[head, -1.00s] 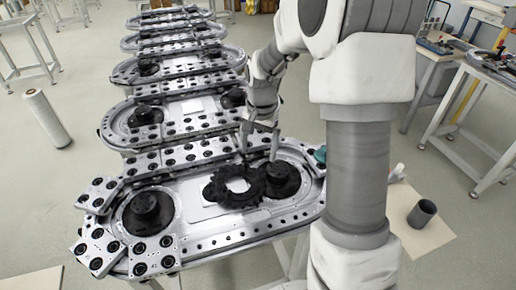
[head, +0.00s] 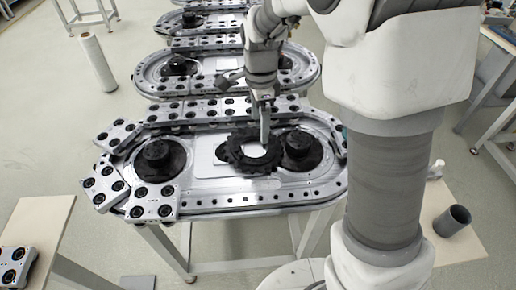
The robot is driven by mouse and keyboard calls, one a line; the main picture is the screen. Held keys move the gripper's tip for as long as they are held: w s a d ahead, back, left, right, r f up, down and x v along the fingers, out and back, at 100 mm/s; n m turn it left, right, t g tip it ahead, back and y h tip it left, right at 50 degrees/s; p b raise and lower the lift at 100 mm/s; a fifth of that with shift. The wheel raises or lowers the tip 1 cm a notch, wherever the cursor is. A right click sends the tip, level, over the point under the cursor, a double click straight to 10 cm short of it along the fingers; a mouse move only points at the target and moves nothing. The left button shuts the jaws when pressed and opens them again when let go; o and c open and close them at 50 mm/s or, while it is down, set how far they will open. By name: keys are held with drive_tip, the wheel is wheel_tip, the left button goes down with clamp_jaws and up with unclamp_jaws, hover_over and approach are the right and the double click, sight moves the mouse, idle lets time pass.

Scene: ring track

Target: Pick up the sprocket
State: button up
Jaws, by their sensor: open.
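The sprocket (head: 236,157) is a black toothed ring with a wide central hole. It lies flat on the nearest oval track (head: 205,182), between the two black hubs and close beside the right one. My gripper (head: 265,137) points down at the sprocket's far right rim, with its fingertip in front of the ring near the hole. The gripper is open and holds nothing. The fingers overlap in this view, so the gap between them and any contact with the ring cannot be made out.
A black hub (head: 299,147) stands right of the sprocket, another hub (head: 158,155) at the left. Chain plates (head: 152,203) lie along the track's left end. More oval tracks extend behind. A dark cup (head: 453,220) stands on a board at right; a white roll (head: 97,62) stands at left.

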sight(258, 163)
wheel_tip(258, 163, down, 16)
drive_tip(key=shift+w+a+f, duration=0.15)
idle(0.4)
clamp_jaws()
idle(0.4)
